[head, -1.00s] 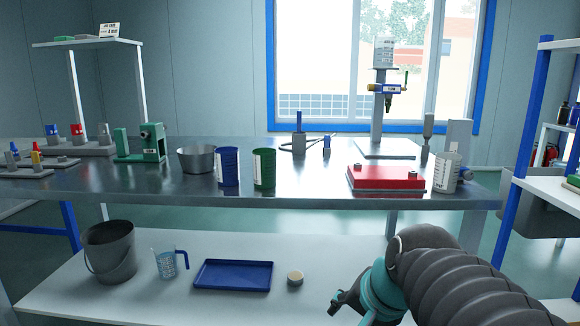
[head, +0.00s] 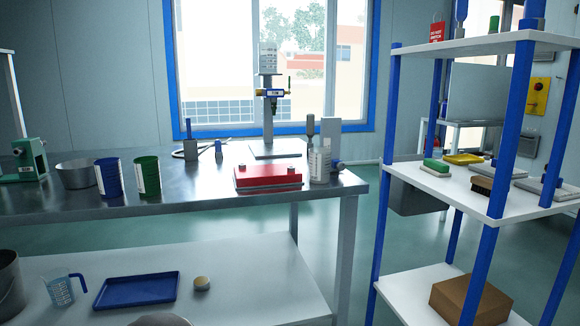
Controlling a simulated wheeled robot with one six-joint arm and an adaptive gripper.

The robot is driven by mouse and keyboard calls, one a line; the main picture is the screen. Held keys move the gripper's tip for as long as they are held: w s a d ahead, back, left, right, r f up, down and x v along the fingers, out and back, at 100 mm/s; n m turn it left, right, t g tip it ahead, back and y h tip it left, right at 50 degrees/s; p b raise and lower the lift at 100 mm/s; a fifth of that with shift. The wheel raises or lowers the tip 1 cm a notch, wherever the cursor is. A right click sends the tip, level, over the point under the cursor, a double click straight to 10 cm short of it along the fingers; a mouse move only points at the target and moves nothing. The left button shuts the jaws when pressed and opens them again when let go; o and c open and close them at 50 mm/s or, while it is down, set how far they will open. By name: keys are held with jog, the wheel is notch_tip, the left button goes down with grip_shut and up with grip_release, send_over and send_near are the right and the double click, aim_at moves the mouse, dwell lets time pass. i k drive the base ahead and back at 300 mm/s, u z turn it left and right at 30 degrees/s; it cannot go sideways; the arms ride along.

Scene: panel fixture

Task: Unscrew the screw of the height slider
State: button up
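The height slider (head: 272,93) is a small clamp with blue and yellowish parts on the upright grey column (head: 267,125) of a stand. The stand's flat base plate (head: 275,149) rests on the metal table near the window. A thin dark piece sticks up at the slider's right side, and a dark tip hangs below it. The screw is too small to tell apart from the slider's other parts. My gripper is not in view.
A red box (head: 268,178) and a white labelled container (head: 320,163) stand in front of the stand on the metal table (head: 205,190). Blue (head: 111,178) and green (head: 147,174) cans stand left. A blue-post shelf (head: 440,48) rises at right. Floor shows between table and shelf.

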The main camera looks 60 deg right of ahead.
aim_at(341, 166)
jog(key=u, duration=0.15)
jog(key=i, duration=0.55)
jog(key=z, duration=2.2)
